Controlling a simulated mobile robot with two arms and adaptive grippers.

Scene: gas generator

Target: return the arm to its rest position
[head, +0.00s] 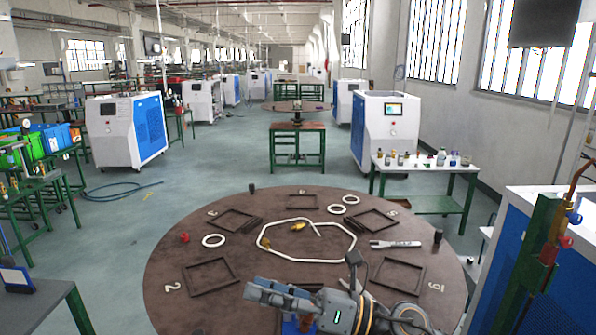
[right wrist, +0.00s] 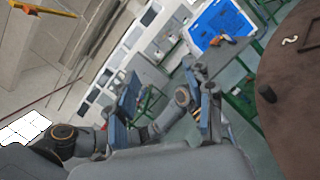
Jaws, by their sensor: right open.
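My right gripper (head: 272,298) shows over the near part of the round brown table (head: 165,262) in the head view. Its arm comes in from the lower right and the fingers point left. In the right wrist view its two blue-padded fingers (right wrist: 165,112) stand apart with nothing held between them. The right gripper is open. My left gripper does not show in the head view.
The table holds several dark square frames (head: 210,275), a white bent tube (head: 352,240) with brass fittings, white rings (head: 214,240), a red cap (head: 184,237) and a grey wrench (head: 395,244). A blue-and-white cabinet (head: 500,225) stands close at the right. Open floor lies beyond the table.

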